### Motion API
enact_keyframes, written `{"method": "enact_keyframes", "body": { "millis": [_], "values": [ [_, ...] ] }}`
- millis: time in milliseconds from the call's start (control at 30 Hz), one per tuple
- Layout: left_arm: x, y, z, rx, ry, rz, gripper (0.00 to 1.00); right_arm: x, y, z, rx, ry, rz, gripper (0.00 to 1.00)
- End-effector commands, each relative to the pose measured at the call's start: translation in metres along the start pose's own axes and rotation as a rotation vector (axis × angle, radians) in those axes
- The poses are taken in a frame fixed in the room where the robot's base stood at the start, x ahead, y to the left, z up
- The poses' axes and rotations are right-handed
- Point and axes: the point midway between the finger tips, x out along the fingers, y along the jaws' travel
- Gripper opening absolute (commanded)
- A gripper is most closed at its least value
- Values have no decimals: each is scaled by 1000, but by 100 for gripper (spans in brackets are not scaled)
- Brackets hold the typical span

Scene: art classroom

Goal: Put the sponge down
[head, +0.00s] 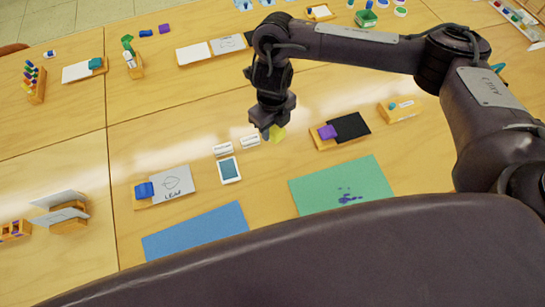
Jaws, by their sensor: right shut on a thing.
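My right gripper (271,130) reaches in from the right and points down over the wooden table (225,120). It is shut on a small yellow-green sponge (278,134), which is partly hidden by the gripper. The sponge is beyond two small white blocks (250,142); I cannot tell whether it touches the table. My left gripper is not in view.
A green mat (330,180) with purple marks and a blue mat (195,232) lie nearer me.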

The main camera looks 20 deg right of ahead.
Motion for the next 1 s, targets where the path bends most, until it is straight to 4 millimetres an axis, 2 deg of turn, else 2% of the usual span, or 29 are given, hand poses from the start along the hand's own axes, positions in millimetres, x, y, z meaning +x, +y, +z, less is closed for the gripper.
{"method": "enact_keyframes", "body": {
  "millis": [33, 100, 300, 400, 633, 700, 900, 1000],
  "values": [
    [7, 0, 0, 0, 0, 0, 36, 20, 2, -2, 3, 7, 6, 11],
    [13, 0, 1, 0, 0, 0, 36, 40, 2, -2, 5, 7, 7, 11],
    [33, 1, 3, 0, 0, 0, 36, 94, 2, -2, 5, 5, 5, 11],
    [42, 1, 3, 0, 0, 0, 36, 113, 1, -1, 5, 4, 4, 11],
    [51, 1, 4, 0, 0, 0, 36, 132, 1, 0, 3, 1, 1, 11],
    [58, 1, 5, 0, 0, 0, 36, 143, 1, -1, 4, 3, 3, 11],
    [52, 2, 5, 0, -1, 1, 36, 162, 0, 0, 4, 2, 0, 11],
    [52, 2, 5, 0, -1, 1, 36, 164, 0, 0, 2, -1, 0, 11]
  ]
}}
